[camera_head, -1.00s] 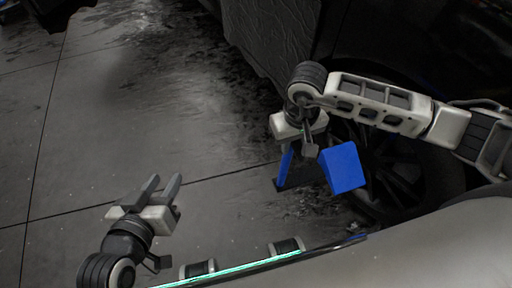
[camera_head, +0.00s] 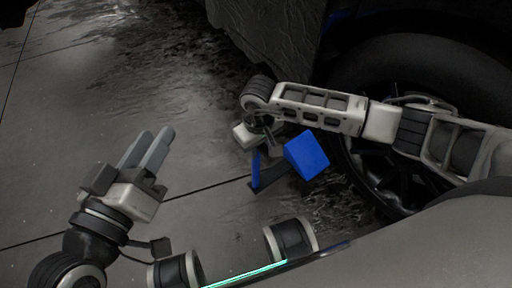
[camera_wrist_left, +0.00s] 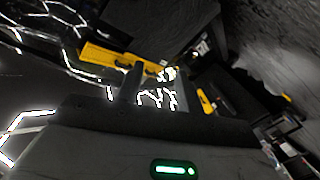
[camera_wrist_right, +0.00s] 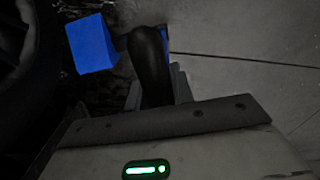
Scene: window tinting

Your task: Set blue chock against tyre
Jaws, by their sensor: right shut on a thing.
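The blue chock (camera_head: 306,155) has a large blue block, a dark part and a second, thin blue part to its left. My right gripper (camera_head: 268,150) is shut on the chock, which hangs below its wrist. In the right wrist view the blue block (camera_wrist_right: 91,44) is at upper left, beside a dark rounded piece; the grip itself is partly hidden. The tyre (camera_head: 395,55) is to the right of the chock, partly behind my right arm. I cannot tell whether the two touch. My left gripper (camera_head: 147,148) is open and empty over bare floor, far left of the chock.
The dark car body (camera_head: 270,35) overhangs the top of the head view. Grey tiled floor (camera_head: 70,120) with dark stains lies clear at left. A yellow object (camera_wrist_left: 110,58) and dark equipment show in the left wrist view.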

